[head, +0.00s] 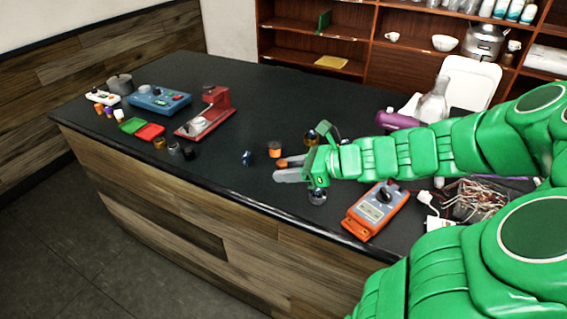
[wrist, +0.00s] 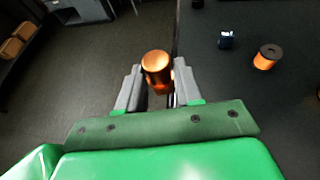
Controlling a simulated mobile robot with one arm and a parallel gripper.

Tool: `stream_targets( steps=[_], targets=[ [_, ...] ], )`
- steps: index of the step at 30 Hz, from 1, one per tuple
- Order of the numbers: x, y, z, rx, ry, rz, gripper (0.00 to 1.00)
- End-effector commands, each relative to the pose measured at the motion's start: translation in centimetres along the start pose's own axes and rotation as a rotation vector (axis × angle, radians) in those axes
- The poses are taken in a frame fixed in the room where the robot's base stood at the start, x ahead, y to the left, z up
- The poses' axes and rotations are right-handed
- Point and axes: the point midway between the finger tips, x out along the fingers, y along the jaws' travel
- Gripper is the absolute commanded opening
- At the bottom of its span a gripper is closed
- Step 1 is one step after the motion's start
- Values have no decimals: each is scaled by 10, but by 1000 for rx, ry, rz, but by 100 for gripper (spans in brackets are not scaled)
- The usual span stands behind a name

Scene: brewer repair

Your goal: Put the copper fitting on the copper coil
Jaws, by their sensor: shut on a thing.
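The copper fitting (wrist: 157,66) is a short, shiny copper cylinder between the fingertips of my gripper (wrist: 157,78). In the head view my gripper (head: 289,169) is shut on the fitting (head: 282,162) and reaches left, near the front edge of the counter. The copper coil (head: 274,149) is an orange spool with a dark top, upright on the counter just beyond my fingertips. In the wrist view the coil (wrist: 267,57) stands to the right of the fitting, clearly apart from it. My fingers hide part of the fitting in the head view.
A small blue part (head: 247,158) stands left of the coil. An orange meter (head: 377,209) lies near the counter's front edge. A red press-like device (head: 205,115) and small jars stand further left. The dark counter (head: 270,98) is clear behind the coil.

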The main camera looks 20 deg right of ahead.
Motion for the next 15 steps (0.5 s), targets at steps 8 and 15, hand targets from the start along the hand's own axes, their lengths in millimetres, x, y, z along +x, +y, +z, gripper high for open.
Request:
stream_targets(
  steps=[8,15],
  targets=[
    [2,-42,19,24,13,-74,3],
    [5,-82,44,55,6,-144,3]
  ],
)
